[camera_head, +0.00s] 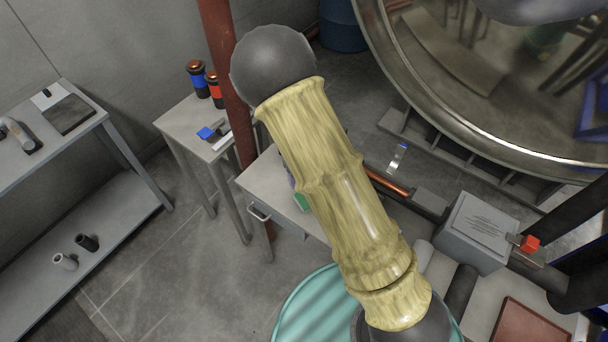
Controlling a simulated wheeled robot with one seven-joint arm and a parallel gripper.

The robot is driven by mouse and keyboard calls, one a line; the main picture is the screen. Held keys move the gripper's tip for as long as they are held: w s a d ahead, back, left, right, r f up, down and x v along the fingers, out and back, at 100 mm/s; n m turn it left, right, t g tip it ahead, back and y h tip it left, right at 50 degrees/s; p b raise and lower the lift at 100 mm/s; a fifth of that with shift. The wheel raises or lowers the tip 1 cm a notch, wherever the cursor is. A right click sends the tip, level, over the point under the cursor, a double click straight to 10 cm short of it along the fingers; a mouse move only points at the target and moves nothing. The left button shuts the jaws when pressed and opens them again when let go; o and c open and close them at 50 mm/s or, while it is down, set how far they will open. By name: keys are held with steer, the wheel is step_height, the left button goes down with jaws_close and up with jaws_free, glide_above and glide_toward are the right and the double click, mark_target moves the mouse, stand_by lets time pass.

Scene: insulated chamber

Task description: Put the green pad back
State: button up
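A small green item (301,202), possibly the green pad, shows on a small grey table with a drawer (257,187). My arm, in a pale yellow sleeve with a dark ball joint, crosses in front and hides most of it. A bit of purple shows just above the green. I cannot tell its full shape or what it rests against. My gripper is not visible, so I cannot see what it holds.
A side table (178,118) holds two dark canisters and a blue-ended item. A rust-red post (223,75) stands between the tables. A large round metal door (400,85) fills the upper right. A grey box (475,232) with a red knob is at right. Floor at lower left is clear.

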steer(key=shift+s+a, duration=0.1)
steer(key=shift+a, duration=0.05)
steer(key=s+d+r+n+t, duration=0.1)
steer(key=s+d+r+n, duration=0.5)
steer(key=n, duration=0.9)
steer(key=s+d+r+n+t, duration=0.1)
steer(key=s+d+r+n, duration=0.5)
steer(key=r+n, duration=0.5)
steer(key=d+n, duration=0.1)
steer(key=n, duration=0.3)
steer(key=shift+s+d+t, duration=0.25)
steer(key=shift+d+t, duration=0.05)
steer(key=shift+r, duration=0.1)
